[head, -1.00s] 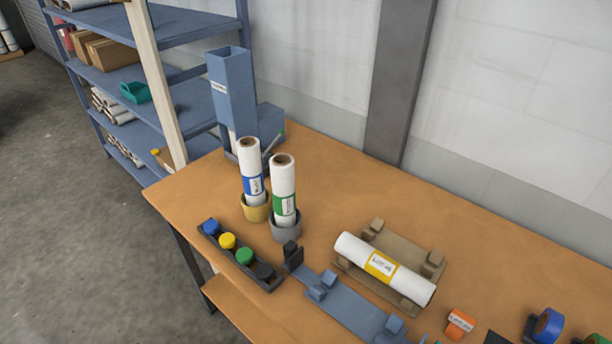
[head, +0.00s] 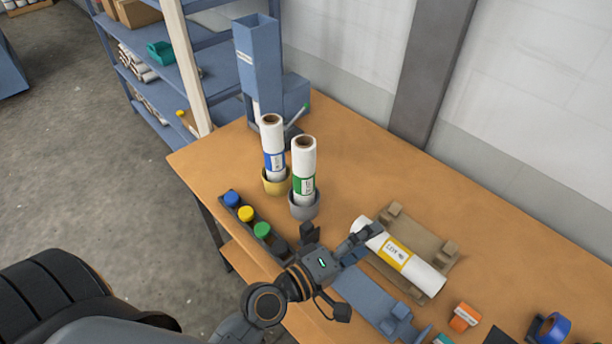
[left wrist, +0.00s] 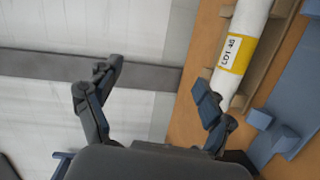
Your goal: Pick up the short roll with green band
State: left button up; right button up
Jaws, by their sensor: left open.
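The short roll with a green band (head: 304,165) is white and stands upright in a grey round holder (head: 304,207) on the wooden table in the head view. My left gripper (head: 338,238) is open and empty, in front of and to the right of that roll, above the table and apart from it. The left wrist view also shows the left gripper's spread fingers (left wrist: 155,92), with nothing between them. The green-banded roll does not show in the left wrist view. My right gripper is not in view.
A blue-banded roll (head: 273,147) stands in a yellow holder (head: 275,183) close beside it. A yellow-banded roll (head: 398,257) lies on a tan cradle (head: 441,259), near my left gripper. A rack of coloured caps (head: 277,247) and a tall blue box (head: 259,60) are nearby.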

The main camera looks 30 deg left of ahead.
pick_arm(q)
jog(key=w+a+r+n+t+y, duration=0.4)
jog(key=a+n+y, duration=0.1)
jog(key=n, duration=0.5)
jog(key=a+f+n+g+y, duration=0.25)
jog(key=a+n+y, duration=0.5)
jog(key=n, duration=0.65)
jog(key=n+g+y, duration=0.2)
jog(key=n+g, duration=0.2)
jog(key=n, duration=0.2)
send_near(304, 195)
jog(key=s+d, duration=0.1)
jog(key=s, duration=0.1)
jog(key=shift+w+d+r+p, duration=0.15)
jog(key=shift+r+p, duration=0.1)
jog(key=shift+p, duration=0.25)
jog(key=p+x, duration=0.2)
jog(key=x, duration=0.6)
jog(key=shift+w+a, duration=0.25)
jog(key=shift+w, duration=0.05)
jog(key=p+x, duration=0.2)
jog(key=x, duration=0.2)
jog(key=shift+a+f, duration=0.1)
jog(key=shift+a, duration=0.05)
jog(key=shift+w+a+f, duration=0.1)
jog(key=shift+w+f, duration=0.05)
jog(key=shift+w, duration=0.05)
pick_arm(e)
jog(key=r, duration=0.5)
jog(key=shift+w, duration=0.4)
